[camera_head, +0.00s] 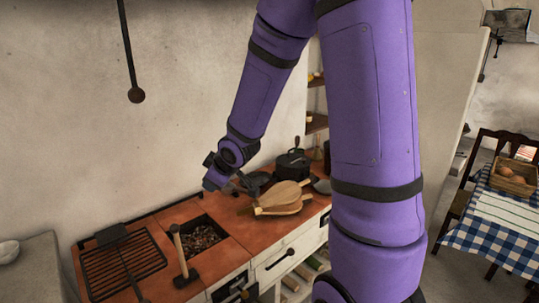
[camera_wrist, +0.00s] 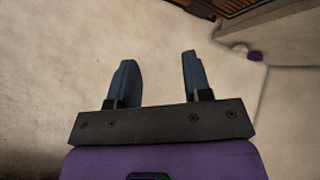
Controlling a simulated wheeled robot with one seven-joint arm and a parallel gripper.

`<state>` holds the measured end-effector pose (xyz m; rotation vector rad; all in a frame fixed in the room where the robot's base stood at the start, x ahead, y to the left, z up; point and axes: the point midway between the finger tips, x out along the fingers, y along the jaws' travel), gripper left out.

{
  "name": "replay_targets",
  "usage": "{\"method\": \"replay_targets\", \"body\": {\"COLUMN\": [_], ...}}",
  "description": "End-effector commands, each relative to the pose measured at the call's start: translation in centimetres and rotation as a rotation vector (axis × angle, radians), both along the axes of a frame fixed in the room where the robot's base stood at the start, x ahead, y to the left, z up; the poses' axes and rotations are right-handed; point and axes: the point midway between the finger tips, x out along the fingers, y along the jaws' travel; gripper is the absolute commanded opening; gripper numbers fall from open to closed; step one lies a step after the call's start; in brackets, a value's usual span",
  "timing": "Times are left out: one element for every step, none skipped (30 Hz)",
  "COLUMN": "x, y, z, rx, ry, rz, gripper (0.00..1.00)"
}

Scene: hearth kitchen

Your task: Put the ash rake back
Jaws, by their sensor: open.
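A tool with a pale wooden handle and a dark block-like head (camera_head: 181,258) is at the front edge of the stove, beside the ember pit, in the head view. It may be the ash rake, but I cannot tell for sure. My gripper (camera_head: 213,180) is above the back of the stove, behind the pit and apart from this tool. In the wrist view my gripper (camera_wrist: 157,75) is open, with nothing between its two blue fingers. The wrist view shows mostly pale plaster surface and no rake.
The red-tiled stove top (camera_head: 235,262) holds an ember pit (camera_head: 203,236), a black grill (camera_head: 100,270) with a flat tool on it, wooden bellows (camera_head: 280,197) and a dark pot (camera_head: 292,164). A black rod (camera_head: 128,50) hangs at the upper left. A checked table (camera_head: 500,240) stands right.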

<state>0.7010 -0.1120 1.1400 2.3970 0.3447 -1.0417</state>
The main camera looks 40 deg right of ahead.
Motion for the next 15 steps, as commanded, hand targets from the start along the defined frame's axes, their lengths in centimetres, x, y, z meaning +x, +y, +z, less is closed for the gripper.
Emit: {"method": "replay_targets", "body": {"x": [-0.8,-1.3,-2.1,-2.7,-3.3,-4.2,-4.9,-5.7,-6.7,-7.5,-8.3,-9.4,-10.3,-11.1,-12.3], "y": [0.1,0.0,0.0,0.0,0.0,0.1,0.2,0.2,0.3,0.4,0.5,0.7,0.8,1.0,1.2], "z": [1.7,2.5,3.6,4.4,5.2,6.2,6.9,7.7,8.6,9.3,9.9,10.8,11.4,11.9,12.7], "rx": [-0.012,-0.014,-0.019,-0.019,-0.019,-0.017,-0.014,-0.011,-0.004,0.003,0.01,0.021,0.03,0.042,0.056], "ry": [0.003,0.012,0.021,0.028,0.034,0.044,0.051,0.058,0.067,0.074,0.082,0.09,0.098,0.106,0.116], "rz": [-0.027,-0.051,-0.079,-0.099,-0.119,-0.148,-0.168,-0.189,-0.215,-0.235,-0.254,-0.278,-0.297,-0.315,-0.336], "gripper": [0.45,0.45,0.45,0.45,0.45,0.45,0.45,0.45,0.45,0.45,0.45,0.45,0.45,0.45,0.45]}}
